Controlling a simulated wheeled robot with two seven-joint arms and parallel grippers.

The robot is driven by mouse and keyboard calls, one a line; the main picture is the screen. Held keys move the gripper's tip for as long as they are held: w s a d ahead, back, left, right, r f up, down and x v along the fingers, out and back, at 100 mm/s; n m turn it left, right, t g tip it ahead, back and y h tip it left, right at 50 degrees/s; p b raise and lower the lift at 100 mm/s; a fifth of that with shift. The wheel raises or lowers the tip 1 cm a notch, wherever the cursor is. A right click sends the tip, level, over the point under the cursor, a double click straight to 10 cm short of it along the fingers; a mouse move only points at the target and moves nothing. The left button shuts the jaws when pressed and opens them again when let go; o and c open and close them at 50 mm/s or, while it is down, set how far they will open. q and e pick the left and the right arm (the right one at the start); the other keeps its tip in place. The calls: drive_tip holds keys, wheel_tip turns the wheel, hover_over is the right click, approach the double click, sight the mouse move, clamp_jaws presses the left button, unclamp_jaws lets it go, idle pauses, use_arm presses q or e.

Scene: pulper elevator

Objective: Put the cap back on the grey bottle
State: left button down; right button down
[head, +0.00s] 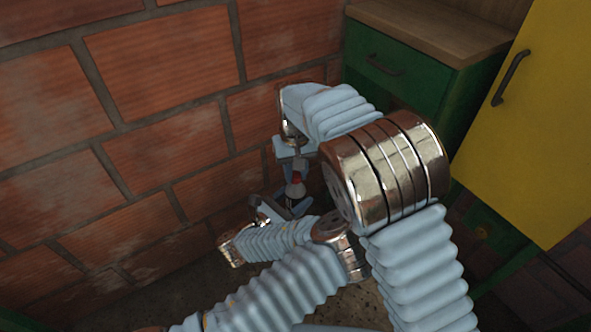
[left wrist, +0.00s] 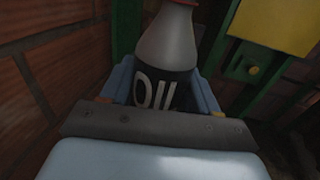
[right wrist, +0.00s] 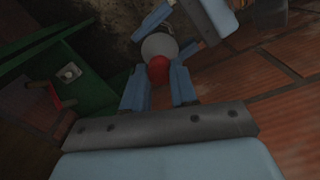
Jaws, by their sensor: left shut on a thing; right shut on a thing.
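The grey bottle (left wrist: 168,50) has a black label with white "OIL" lettering. My left gripper (left wrist: 165,92) is shut around its labelled body, and the bottle stands roughly upright between the fingers. The bottle is small and partly hidden in the head view (head: 295,190), by my left gripper (head: 285,207). The red cap (right wrist: 159,69) is between the fingertips of my right gripper (right wrist: 159,82), which is shut on it from above. In the right wrist view the cap overlaps the bottle's pale shoulder (right wrist: 160,46). I cannot tell whether cap and neck touch.
A brick wall (head: 165,70) stands close on the left. A green drawer cabinet (head: 400,75) with a wooden top (head: 440,30) and a yellow door (head: 530,120) stand at the right. My right arm hides much of the middle.

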drive_tip(key=c, duration=0.9)
unclamp_jaws()
drive_tip(key=shift+r, duration=2.3)
drive_tip(key=shift+c, duration=0.3)
